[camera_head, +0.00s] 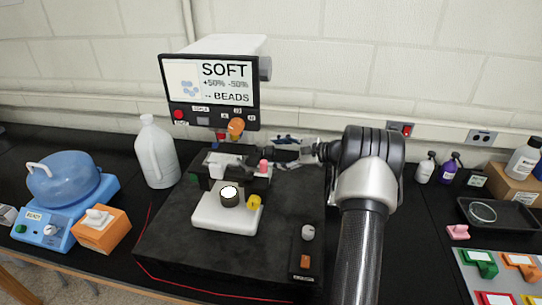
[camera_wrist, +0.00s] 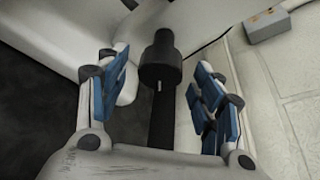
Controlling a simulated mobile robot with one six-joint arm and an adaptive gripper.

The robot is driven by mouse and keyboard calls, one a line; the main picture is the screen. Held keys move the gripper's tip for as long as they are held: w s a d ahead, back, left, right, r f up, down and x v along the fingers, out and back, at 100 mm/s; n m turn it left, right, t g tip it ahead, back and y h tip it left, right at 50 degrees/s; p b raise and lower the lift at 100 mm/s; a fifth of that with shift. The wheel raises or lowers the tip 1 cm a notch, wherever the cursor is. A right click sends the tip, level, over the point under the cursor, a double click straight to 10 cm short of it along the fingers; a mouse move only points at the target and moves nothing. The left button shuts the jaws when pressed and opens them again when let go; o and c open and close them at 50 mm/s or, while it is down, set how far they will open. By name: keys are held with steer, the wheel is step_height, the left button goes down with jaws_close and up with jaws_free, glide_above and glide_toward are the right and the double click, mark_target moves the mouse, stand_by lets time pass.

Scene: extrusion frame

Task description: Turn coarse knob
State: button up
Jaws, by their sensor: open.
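A microscope-like device with a white base (camera_head: 225,212) stands on a dark platform below a screen. In the wrist view a black stepped knob (camera_wrist: 160,62) sits between the two blue-padded fingers of my gripper (camera_wrist: 156,76), with a gap on each side. I cannot tell from any label whether it is the coarse knob. In the head view my gripper (camera_head: 288,149) reaches in from the right, at the device's right side behind the pink knob (camera_head: 263,167). It is open. The fingertips are small and partly blend with the dark parts there.
The screen (camera_head: 211,82) reads "SOFT +50% -50% → BEADS". A yellow knob (camera_head: 254,201) and a black white-topped knob (camera_head: 229,196) are at the front. A white bottle (camera_head: 156,153) stands left; a small control box (camera_head: 305,258) lies front right. The platform's front is mostly clear.

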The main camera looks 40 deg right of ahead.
steer(key=shift+x, duration=1.45)
steer(key=shift+c, duration=0.2)
steer(key=c, duration=1)
steer(key=shift+r+m+g+p, duration=0.3)
steer(key=shift+m+p, duration=0.2)
steer(key=shift+p, duration=0.6)
steer(key=shift+f+m+g+y+p, duration=0.1)
steer(key=shift+m+g+y+p, duration=0.3)
steer(key=shift+p, duration=0.45)
steer(key=shift+f+m, duration=0.15)
steer(key=shift+m, duration=0.25)
steer(key=o, duration=1)
steer(key=shift+o, duration=0.2)
steer(key=shift+s+d, duration=0.1)
